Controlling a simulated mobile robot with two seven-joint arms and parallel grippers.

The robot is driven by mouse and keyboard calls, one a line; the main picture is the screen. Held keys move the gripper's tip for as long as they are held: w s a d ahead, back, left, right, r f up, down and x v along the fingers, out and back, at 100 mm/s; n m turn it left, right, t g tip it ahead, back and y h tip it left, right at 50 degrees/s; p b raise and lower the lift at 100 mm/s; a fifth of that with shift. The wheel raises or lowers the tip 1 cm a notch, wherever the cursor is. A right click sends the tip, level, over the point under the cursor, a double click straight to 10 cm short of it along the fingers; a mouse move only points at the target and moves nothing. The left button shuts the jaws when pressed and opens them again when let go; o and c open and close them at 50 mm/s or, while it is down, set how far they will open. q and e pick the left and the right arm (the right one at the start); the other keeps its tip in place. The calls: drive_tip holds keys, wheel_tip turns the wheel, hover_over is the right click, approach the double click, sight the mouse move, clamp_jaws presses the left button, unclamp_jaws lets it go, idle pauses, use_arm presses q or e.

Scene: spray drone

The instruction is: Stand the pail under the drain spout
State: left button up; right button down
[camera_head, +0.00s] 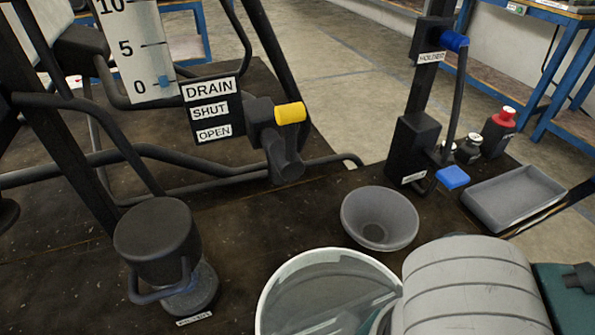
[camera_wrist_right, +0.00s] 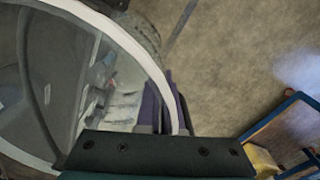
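A large pail with a white rim (camera_head: 277,283) and a grey inside is at the bottom of the head view, cut off by the frame. Its rim (camera_wrist_right: 130,40) fills the left of the wrist view. My right gripper (camera_wrist_right: 165,118) appears shut on that rim; in the head view my own arm hides it. The drain spout (camera_head: 286,168) is a dark downward pipe with a yellow handle (camera_head: 290,113), beside a sign reading DRAIN, SHUT, OPEN (camera_head: 212,109). The handle points right, nearer the sign's top. The pail is nearer me than the spout, not under it. My left gripper is not in view.
A grey bowl (camera_head: 380,220) stands right of the spout, close behind the pail. A dark canister (camera_head: 157,243) stands left. A holder post (camera_head: 412,150), bottles (camera_head: 498,130) and grey tray (camera_head: 512,198) are right. Dark frame tubes cross behind. Bare dark deck (camera_head: 260,220) lies before the spout.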

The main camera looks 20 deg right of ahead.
drive_tip(key=w+b, duration=0.1)
drive_tip(key=w, duration=0.3)
drive_tip(key=w+b, duration=0.1)
drive_tip(key=w, duration=0.4)
drive_tip(key=shift+a, duration=0.2)
drive_tip(key=w+b, duration=0.1)
drive_tip(key=w, duration=0.2)
drive_tip(key=shift+w+f, duration=0.15)
drive_tip(key=shift+w, duration=0.15)
drive_tip(key=shift+f+b, duration=0.45)
drive_tip(key=shift+f, duration=0.1)
drive_tip(key=shift+s, duration=0.2)
drive_tip(key=shift+f, duration=0.1)
drive_tip(key=c, duration=1.5)
unclamp_jaws()
drive_tip(key=shift+f, duration=0.1)
drive_tip(key=shift+c, duration=0.2)
drive_tip(key=o, duration=0.5)
drive_tip(key=shift+c, duration=0.2)
